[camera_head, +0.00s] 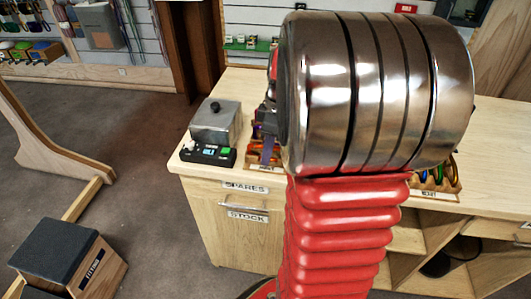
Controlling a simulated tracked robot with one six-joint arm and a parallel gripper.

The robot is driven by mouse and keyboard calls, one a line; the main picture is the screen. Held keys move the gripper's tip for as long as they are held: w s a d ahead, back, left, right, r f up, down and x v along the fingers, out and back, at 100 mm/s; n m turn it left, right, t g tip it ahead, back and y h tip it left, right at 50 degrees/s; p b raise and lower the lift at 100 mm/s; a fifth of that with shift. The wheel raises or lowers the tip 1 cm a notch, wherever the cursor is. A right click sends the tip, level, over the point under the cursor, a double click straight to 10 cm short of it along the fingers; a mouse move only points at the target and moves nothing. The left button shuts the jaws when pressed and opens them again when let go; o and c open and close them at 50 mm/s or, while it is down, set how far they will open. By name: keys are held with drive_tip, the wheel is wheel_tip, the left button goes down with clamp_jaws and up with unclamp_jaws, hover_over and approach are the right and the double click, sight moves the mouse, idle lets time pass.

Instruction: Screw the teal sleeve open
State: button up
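I cannot make out a teal sleeve in this view. My steel wrist housing and red ribbed arm fill the middle and hide much of the counter (228,95). Dark parts of my gripper (267,122) show just left of the housing, over the counter near a wooden tray. Its fingertips are not clear, and I cannot see whether it is open or holds anything. Small coloured gear shows in a right-hand wooden tray (436,190), partly hidden by my arm.
A padded step labelled FITTING (62,252) is on the floor at lower left. Shelves of gear line the back wall.

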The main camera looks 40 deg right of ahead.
drive_tip(key=shift+f, duration=0.55)
drive_tip(key=shift+w+d, duration=0.45)
drive_tip(key=shift+d, duration=0.15)
drive_tip(key=shift+r, duration=0.1)
drive_tip(key=shift+r, duration=1.35)
drive_tip(key=shift+s+a, duration=0.4)
drive_tip(key=shift+a, duration=0.25)
